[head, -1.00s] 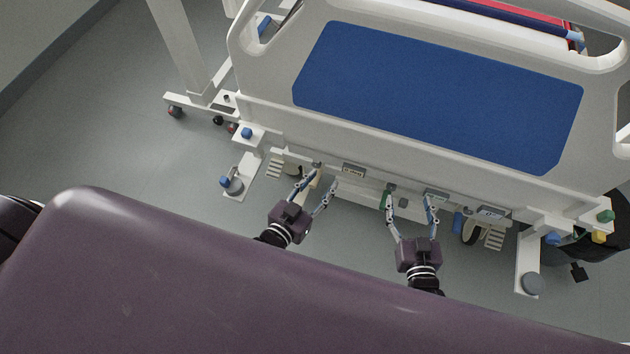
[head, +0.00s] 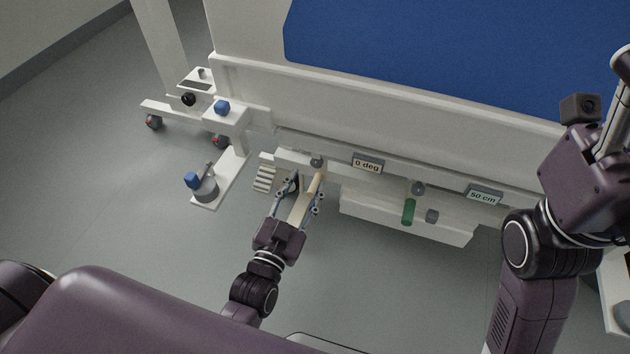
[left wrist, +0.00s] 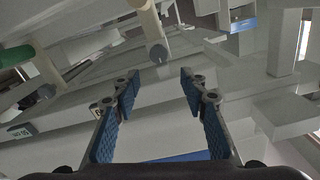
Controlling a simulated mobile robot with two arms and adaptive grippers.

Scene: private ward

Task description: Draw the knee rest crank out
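A cream crank handle (head: 312,185), likely the knee rest crank, hangs below the bed's foot end, near a grey knob and the "0 deg" label (head: 367,165). My left gripper (head: 305,188) is open, and in the head view its fingers lie on either side of the cream handle. In the left wrist view the handle (left wrist: 148,22) with its grey end shows beyond the open, empty fingertips (left wrist: 160,80); no contact shows. My right gripper (head: 618,100) is raised at the right edge, partly cut off, and its opening is unclear.
A green crank handle (head: 408,212) hangs to the right, near the "50 cm" label (head: 485,196). The floor (head: 130,210) at left is clear.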

